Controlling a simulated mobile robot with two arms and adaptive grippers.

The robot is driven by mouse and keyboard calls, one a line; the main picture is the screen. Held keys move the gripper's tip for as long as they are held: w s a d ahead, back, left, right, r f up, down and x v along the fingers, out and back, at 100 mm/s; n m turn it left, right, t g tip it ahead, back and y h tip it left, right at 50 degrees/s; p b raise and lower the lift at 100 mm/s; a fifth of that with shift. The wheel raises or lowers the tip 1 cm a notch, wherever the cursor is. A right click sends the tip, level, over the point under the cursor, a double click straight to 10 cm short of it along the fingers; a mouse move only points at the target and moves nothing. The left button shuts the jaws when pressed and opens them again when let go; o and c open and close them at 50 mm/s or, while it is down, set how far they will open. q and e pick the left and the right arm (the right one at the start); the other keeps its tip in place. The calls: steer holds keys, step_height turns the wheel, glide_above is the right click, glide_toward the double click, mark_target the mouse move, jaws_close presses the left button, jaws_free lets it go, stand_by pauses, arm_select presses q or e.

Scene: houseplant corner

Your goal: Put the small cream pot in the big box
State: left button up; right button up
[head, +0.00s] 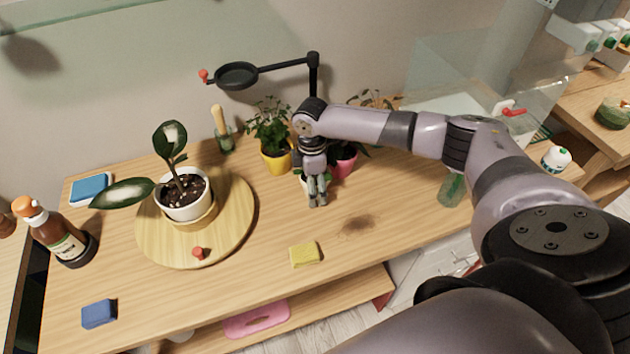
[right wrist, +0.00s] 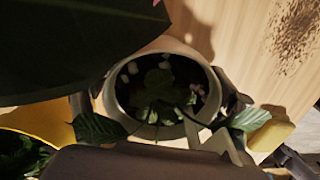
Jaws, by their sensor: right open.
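The small cream pot (right wrist: 211,88) shows in the right wrist view from above, with dark soil, pale pebbles and a small green plant inside. In the head view it is mostly hidden behind my right gripper (head: 318,201). My right gripper is open and points down at the pot, with a dark finger on either side of its rim in the wrist view. I cannot tell whether the fingers touch it. A large clear-walled box (head: 462,98) stands at the back right of the table and looks like the big box. My left gripper is out of view.
A yellow pot (head: 277,163) and a pink pot (head: 345,167) stand close behind my right gripper. A yellow sponge (head: 304,254) lies in front. A round wooden board (head: 236,222) carries a larger white pot (head: 186,207). A green-tinted container (head: 451,190) stands to the right.

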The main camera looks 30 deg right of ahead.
steer(key=shift+c, duration=0.5)
steer(key=shift+r, duration=0.1)
steer(key=c, duration=1.3)
